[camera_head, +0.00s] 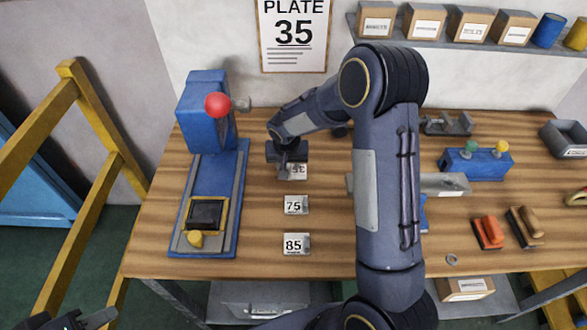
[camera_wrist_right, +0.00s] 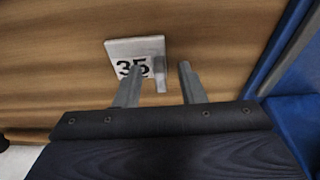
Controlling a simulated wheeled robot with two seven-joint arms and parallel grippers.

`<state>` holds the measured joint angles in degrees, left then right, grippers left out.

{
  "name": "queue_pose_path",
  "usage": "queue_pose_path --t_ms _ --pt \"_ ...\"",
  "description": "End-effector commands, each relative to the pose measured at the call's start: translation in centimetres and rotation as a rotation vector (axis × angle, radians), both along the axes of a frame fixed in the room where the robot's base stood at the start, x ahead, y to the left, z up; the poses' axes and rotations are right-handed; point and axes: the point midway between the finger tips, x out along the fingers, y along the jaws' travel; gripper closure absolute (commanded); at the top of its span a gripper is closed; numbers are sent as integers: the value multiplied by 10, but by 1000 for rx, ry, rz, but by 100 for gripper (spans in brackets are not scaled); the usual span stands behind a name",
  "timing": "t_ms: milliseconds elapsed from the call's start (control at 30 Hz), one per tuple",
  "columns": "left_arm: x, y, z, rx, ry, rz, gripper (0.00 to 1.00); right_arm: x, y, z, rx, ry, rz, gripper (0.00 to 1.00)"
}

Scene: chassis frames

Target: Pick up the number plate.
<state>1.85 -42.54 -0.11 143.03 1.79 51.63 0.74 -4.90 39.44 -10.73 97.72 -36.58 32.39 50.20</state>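Three small pale plates lie in a column on the wooden bench. The far one, the 35 plate (camera_head: 298,172), is partly hidden by my right gripper (camera_head: 290,168); the 75 plate (camera_head: 296,205) and 85 plate (camera_head: 297,244) lie nearer. In the right wrist view the 35 plate (camera_wrist_right: 118,50) has a small raised tab (camera_wrist_right: 160,74). The fingers of my right gripper (camera_wrist_right: 161,70) are apart, with the tab showing between them; contact cannot be told. My left gripper (camera_head: 82,321) shows only in part at the bottom left corner, away from the plates.
A wall sign (camera_head: 295,58) reads "PLATE 35". A blue press (camera_head: 212,175) with a red knob stands left of the plates. A blue block with knobs (camera_head: 477,164), stamps (camera_head: 488,232) and a grey bin (camera_head: 565,140) are at right. A yellow frame (camera_head: 62,190) stands left.

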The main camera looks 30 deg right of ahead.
Motion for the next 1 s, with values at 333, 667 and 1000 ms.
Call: queue_pose_path --t_ms 333,667,1000 --pt "0 0 0 0 0 0 64 0 0 0 0 0 0 88" --pt "0 0 0 0 0 0 64 0 0 1 0 -1 0 100" --pt "0 0 -2 0 0 0 64 1 0 17 0 -4 -2 100"
